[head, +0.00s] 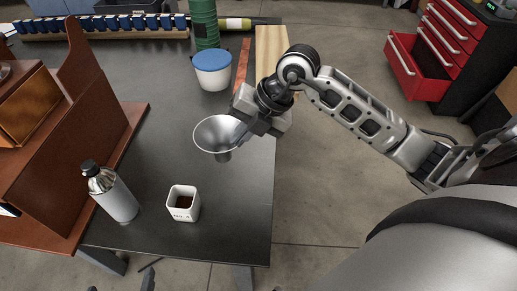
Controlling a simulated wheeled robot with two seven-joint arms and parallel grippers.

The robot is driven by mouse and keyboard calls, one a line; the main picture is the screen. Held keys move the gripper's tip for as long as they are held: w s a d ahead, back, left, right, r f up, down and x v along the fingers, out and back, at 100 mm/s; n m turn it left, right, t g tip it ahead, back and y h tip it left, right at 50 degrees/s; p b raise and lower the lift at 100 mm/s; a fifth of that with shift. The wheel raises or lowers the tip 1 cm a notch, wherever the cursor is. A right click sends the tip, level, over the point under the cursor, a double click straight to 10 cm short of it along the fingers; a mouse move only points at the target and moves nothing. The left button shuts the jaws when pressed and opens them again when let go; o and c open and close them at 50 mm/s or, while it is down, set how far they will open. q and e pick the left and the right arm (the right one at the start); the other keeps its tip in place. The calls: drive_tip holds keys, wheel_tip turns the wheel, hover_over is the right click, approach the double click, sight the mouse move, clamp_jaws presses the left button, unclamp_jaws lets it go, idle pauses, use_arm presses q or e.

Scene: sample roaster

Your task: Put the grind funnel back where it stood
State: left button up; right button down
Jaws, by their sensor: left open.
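The grind funnel (217,134) is a silver metal cone with a wide mouth facing up and a short spout below. My right gripper (243,130) reaches in from the right and is shut on the funnel's right side at the rim. The funnel is upright over the right part of the dark table. Whether its spout clears the tabletop is hard to tell. My left gripper is not in the head view.
A white square cup (184,204) with dark grounds stands near the dark table's (160,150) front edge. A silver bottle (112,193) is left of it. Behind the funnel are a blue-lidded white tub (212,72) and a green cylinder (204,22). The tabletop between is clear.

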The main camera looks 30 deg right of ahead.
drive_tip(key=d+f, duration=0.2)
drive_tip(key=f, duration=0.1)
drive_tip(key=w+d+f, duration=0.1)
drive_tip(key=d+f, duration=0.1)
drive_tip(key=f, duration=0.1)
drive_tip(key=d+f+b, duration=0.1)
drive_tip(key=f, duration=0.2)
drive_tip(key=shift+w+d+f, duration=0.25)
drive_tip(key=shift+w+d, duration=0.05)
drive_tip(key=shift+d, duration=0.1)
drive_tip(key=c, duration=1.7)
unclamp_jaws()
